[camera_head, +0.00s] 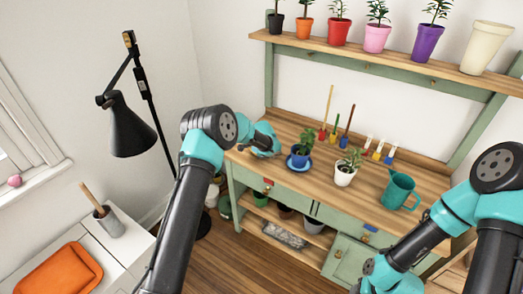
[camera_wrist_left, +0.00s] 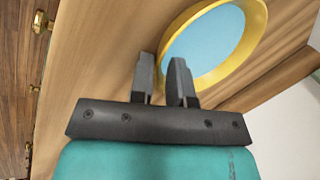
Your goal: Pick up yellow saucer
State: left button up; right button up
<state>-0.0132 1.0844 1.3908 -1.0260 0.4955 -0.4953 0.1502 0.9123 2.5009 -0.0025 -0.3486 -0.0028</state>
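The yellow saucer (camera_wrist_left: 262,22) has a yellow rim and a pale blue centre. In the left wrist view it lies on the wooden tabletop (camera_wrist_left: 95,60), just beyond my fingers. My left gripper (camera_wrist_left: 163,66) is at the near left part of its rim. A narrow gap shows between the two fingers, and the rim reaches that gap; I cannot tell whether the fingers touch it. In the head view my left gripper (camera_head: 264,150) is low over the bench's left end, and the saucer is hidden there. My right arm is at lower right; its fingers are not seen.
Right of my left gripper, a blue potted plant stands on a blue saucer (camera_head: 299,166). Farther right are a white potted plant (camera_head: 345,175) and a teal watering can (camera_head: 399,191). Tools and brushes stand behind. A shelf (camera_head: 380,54) of potted plants hangs above. A black lamp (camera_head: 132,125) stands left.

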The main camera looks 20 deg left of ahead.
pick_arm(q)
grip_shut()
jog(key=shift+r, duration=0.15)
dwell(0.4)
notch_tip(320, 180, up, 3)
jog(key=shift+r, duration=0.2)
jog(key=s+d+r, duration=0.1)
jog(key=s+d, duration=0.3)
jog(key=s, duration=1.1)
jog(key=shift+s+d+r, duration=0.2)
jog(key=shift+s, duration=0.05)
